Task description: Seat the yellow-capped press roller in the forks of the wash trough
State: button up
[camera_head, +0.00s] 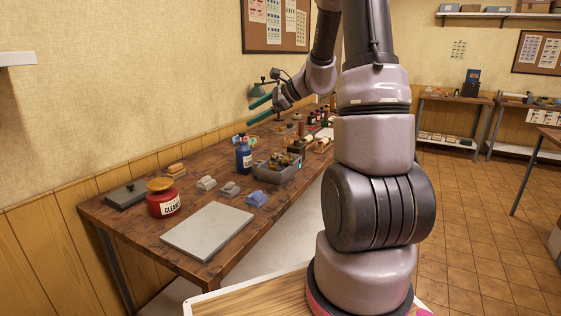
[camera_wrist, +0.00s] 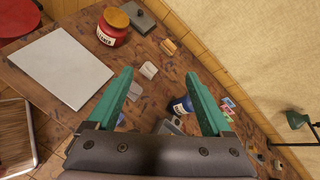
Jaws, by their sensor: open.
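My gripper (camera_head: 250,115) is raised above the long wooden workbench, its two green fingers spread apart. In the wrist view my gripper (camera_wrist: 158,76) is open with nothing between the fingers. I cannot make out the yellow-capped press roller or the forks of the wash trough for certain. Small items crowd the bench's far part, below and beyond my gripper, and my arm hides some of that stretch. A grey open bin (camera_head: 288,176) with small brassy parts stands mid-bench; I cannot tell whether it belongs to the trough.
A green lamp (camera_wrist: 298,120) stands by the wall. Open air surrounds my gripper.

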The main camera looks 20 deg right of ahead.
jog(key=w+d+f+m+t+h, duration=0.2)
jog(key=w+d+f+m+t, duration=0.1)
jog(key=w+d+f+m, duration=0.65)
jog(key=m+t+h, duration=0.2)
jog(key=m+h, duration=0.1)
send_near(282, 159)
jog(key=w+f, duration=0.2)
jog(key=w, duration=0.3)
jog(key=shift+w+f, duration=0.1)
jog(key=shift+f, duration=0.3)
jog(key=shift+m, duration=0.25)
jog(key=shift+x, duration=2.95)
jog(key=shift+r, duration=0.15)
grip_shut()
